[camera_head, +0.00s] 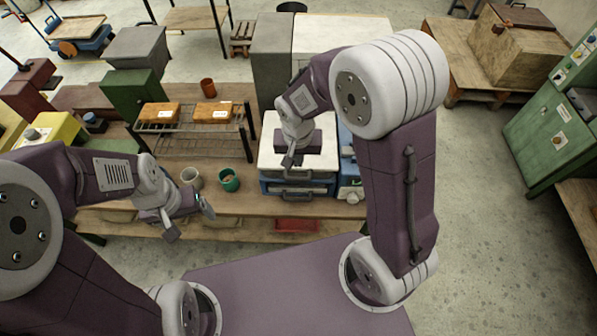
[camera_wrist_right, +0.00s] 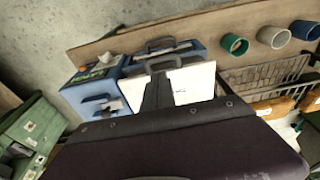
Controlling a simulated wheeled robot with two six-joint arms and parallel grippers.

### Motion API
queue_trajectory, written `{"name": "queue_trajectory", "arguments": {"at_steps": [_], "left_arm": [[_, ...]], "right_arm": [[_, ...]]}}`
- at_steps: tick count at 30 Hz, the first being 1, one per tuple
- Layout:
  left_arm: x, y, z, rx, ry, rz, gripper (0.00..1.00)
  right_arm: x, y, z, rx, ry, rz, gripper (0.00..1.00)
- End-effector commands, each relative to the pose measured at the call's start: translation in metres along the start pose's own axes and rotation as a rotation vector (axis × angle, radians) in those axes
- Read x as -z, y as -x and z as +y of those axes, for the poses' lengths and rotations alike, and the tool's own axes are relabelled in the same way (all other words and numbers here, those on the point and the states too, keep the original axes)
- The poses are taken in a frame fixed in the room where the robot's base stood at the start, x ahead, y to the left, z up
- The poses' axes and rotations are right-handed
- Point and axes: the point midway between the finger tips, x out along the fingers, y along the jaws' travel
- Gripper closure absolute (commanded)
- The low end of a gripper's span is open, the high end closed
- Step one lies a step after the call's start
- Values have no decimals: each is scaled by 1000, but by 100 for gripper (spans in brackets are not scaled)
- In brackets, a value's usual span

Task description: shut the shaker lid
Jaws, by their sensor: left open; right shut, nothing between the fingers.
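The shaker is a blue box (camera_head: 325,187) on the wooden workbench, with a pale lid (camera_head: 272,160) over its top. The lid lies about level; I cannot tell whether it is fully closed. A dark handle shows at its front, and in the right wrist view the white lid (camera_wrist_right: 197,80) and handle (camera_wrist_right: 165,64) are in sight. My right gripper (camera_head: 289,160) is shut and empty, over the lid near its front handle; contact is unclear. Its dark fingers (camera_wrist_right: 157,92) reach toward the lid in the wrist view. My left gripper (camera_head: 190,222) is open and empty at the bench's front edge.
A blue unit with a green display (camera_wrist_right: 97,69) stands beside the shaker. A green cup (camera_head: 229,181) and a grey cup (camera_head: 191,177) stand left of it. A wire rack (camera_head: 190,128) with wooden blocks is behind them. A grey cabinet (camera_head: 272,60) stands behind the shaker.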

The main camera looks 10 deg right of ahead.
Motion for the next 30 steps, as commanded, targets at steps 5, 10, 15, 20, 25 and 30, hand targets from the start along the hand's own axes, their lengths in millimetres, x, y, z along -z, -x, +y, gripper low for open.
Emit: {"name": "queue_trajectory", "arguments": {"at_steps": [5, 10, 15, 20, 25, 30], "left_arm": [[1, 6, 0, 0, 0, 0, 19], [1, 7, 0, 0, 0, 0, 19], [1, 5, 0, 0, 0, 1, 19], [0, 4, 0, 0, 0, 0, 19], [0, 4, 0, 0, 0, 1, 19], [0, 3, 0, 0, 0, 1, 19]], "right_arm": [[-2, -39, 1, -5, 2, -7, 100], [-2, -76, 1, -3, 2, -6, 100], [-1, -104, 1, -2, 2, -4, 100], [0, -115, 0, 0, 2, 0, 100], [0, -116, 0, 0, 1, 0, 100], [0, -116, 0, 0, 1, 0, 100]]}}
